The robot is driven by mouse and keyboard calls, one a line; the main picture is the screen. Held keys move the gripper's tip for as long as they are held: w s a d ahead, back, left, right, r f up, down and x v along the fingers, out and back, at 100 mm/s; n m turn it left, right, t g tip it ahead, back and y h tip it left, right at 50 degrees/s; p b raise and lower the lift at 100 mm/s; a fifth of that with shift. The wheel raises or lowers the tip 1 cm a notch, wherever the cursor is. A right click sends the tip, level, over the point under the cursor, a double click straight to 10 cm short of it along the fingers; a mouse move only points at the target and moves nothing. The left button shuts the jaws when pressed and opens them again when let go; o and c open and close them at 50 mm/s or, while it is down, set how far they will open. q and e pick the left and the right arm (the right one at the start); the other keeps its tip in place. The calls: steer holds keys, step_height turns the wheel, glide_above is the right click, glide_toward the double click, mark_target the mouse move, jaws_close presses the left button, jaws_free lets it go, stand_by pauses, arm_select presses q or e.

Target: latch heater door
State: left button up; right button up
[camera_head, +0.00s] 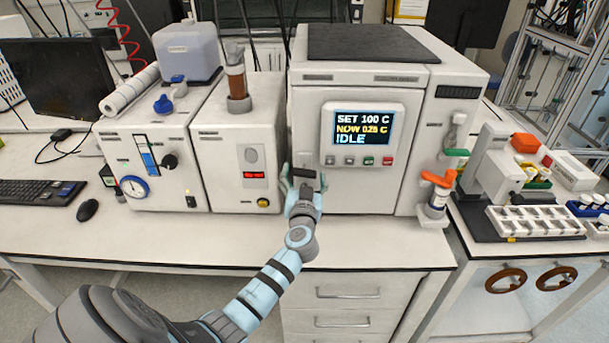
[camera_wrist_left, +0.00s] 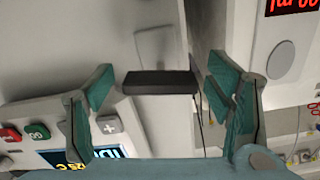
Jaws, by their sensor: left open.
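The heater (camera_head: 360,60) is the large white box at centre, with a screen (camera_head: 362,128) reading SET 100 C, NOW 025 C, IDLE. Its front door (camera_head: 360,190) looks flush with the body; I cannot tell whether it is latched. A short black handle (camera_head: 304,172) sits at the door's left edge. My left gripper (camera_head: 303,180) is at the handle, open. In the left wrist view the handle (camera_wrist_left: 158,83) lies between the spread green fingers, with visible space on both sides. My right gripper is not in view.
A white unit with a red readout (camera_head: 255,175) stands close on the left of the heater. An orange-topped bottle (camera_head: 438,190) is in a holder at the heater's right. A white rack (camera_head: 535,220) lies farther right. The bench front (camera_head: 350,255) below the heater is clear.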

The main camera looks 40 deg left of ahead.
arm_select(q)
steer(key=shift+w, duration=0.1)
steer(key=c, duration=1.2)
steer(key=shift+o, duration=0.2)
steer(key=shift+m, duration=0.4)
steer(key=m, duration=0.2)
steer(key=shift+a+m+b, duration=0.1)
steer(key=shift+m+b, duration=0.2)
steer(key=shift+b, duration=0.05)
steer(key=m, duration=0.3)
steer(key=shift+r+m, duration=0.1)
steer(key=shift+m, duration=0.2)
steer(key=m, duration=0.4)
steer(key=shift+r+m+p, duration=0.1)
steer(key=shift+m+p, duration=0.2)
steer(key=shift+p, duration=0.05)
steer(key=m+p, duration=0.1)
steer(key=m, duration=0.3)
steer(key=shift+a, duration=0.1)
steer(key=shift+m, duration=0.3)
